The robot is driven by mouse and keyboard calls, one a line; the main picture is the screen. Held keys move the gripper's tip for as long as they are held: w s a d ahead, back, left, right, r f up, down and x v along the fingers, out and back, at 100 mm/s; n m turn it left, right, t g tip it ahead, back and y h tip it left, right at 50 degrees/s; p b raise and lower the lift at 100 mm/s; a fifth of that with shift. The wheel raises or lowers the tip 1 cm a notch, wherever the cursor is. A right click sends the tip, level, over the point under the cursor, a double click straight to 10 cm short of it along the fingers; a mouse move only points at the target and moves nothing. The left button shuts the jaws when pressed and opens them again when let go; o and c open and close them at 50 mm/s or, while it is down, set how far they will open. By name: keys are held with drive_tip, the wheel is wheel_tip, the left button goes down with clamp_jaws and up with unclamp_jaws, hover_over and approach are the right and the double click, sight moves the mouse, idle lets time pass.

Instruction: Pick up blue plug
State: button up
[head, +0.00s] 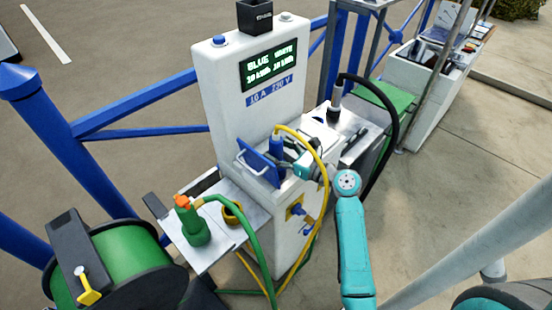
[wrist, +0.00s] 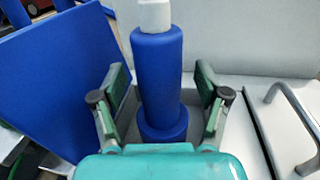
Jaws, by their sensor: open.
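The blue plug (head: 276,148) stands upright at the front of the white power pedestal (head: 222,95), with a yellow cable (head: 318,150) running from its top. In the wrist view the blue plug (wrist: 157,75) is a blue cylinder with a wider collar low down and a pale top. My gripper (head: 288,153) reaches it from the right in the head view. In the wrist view my gripper (wrist: 162,85) is open, one finger on each side of the plug, with a visible gap on both sides. The plug's lower end is partly hidden by my gripper's body.
A raised blue flap (head: 258,167) stands left of the plug; it also shows in the wrist view (wrist: 60,75). A metal handle (wrist: 290,110) is at the right. A green plug (head: 192,222) stands on a side shelf. A black cable (head: 385,130) arches behind my arm.

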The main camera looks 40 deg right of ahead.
sight(276, 133)
drive_tip(key=shift+w+a, duration=0.1)
drive_tip(key=shift+w, duration=0.3)
clamp_jaws()
drive_tip(key=shift+r, duration=0.15)
wheel_tip(276, 133, up, 13)
drive_tip(key=shift+f, duration=0.1)
idle(0.5)
